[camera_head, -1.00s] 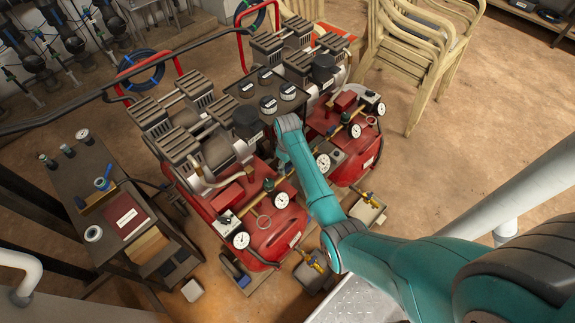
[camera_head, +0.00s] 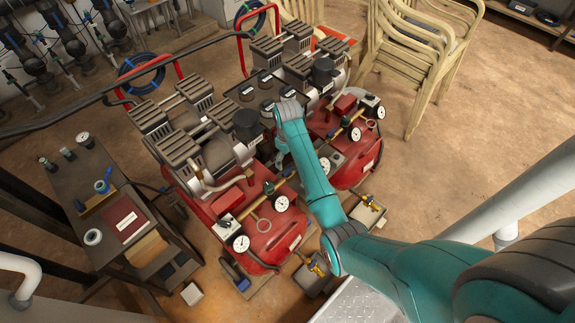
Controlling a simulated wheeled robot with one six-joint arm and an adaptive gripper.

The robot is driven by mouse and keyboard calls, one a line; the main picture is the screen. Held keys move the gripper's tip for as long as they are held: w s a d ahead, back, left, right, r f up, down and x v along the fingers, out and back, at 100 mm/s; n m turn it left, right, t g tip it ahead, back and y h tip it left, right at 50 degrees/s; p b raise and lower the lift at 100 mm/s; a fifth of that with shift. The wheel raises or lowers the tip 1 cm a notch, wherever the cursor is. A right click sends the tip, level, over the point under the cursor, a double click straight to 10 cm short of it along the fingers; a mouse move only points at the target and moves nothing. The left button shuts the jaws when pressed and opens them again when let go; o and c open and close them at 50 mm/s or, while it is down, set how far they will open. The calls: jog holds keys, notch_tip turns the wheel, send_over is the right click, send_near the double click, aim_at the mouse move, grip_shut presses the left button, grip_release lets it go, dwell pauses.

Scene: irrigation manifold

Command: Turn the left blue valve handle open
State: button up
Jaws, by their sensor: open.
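The irrigation manifold, a set of dark pipes and black bodies (camera_head: 74,46), stands against the wall at the upper left. Small blue handles (camera_head: 85,13) show among its pipes; they are too small to tell which is the left valve handle or how it is turned. My teal arm reaches up from the lower right, over the red compressors, well to the right of the manifold.
Two red compressors (camera_head: 262,240) with gauges and a black rail stand between my arm and the manifold. A dark worktable (camera_head: 75,182) with small items is at the left. Stacked cream chairs (camera_head: 418,62) stand at the upper right. The brown floor (camera_head: 470,130) at the right is clear.

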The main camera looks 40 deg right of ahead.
notch_tip(320, 180, up, 5)
jog(key=shift+f, duration=0.1)
dwell(0.7)
jog(key=s+a+f+t, duration=0.1)
jog(key=s+a+f, duration=0.1)
jog(key=a+f, duration=0.1)
jog(key=s+a+f+t, duration=0.1)
jog(key=s+a+f, duration=0.2)
jog(key=f, duration=0.1)
jog(key=s+a+f+t+h, duration=0.1)
jog(key=s+a+f, duration=0.2)
jog(key=shift+s+a+f, duration=0.1)
jog(key=shift+s+f, duration=0.1)
jog(key=shift+f, duration=0.2)
jog(key=s+a+r+t, duration=0.25)
jog(key=s+a, duration=0.25)
jog(key=s, duration=0.3)
jog(key=s+a+r+t, duration=0.1)
jog(key=s+a+t, duration=0.3)
jog(key=s, duration=0.5)
jog(key=s+a+r+t, duration=0.2)
jog(key=s+r, duration=0.5)
jog(key=r, duration=0.4)
jog(key=s+a+r+t+y, duration=0.1)
jog(key=s+a+r+t, duration=0.2)
jog(key=s+r, duration=0.5)
notch_tip(320, 180, up, 4)
jog(key=shift+a+r+m, duration=0.15)
jog(key=shift+a+m, duration=0.1)
jog(key=shift+m, duration=0.05)
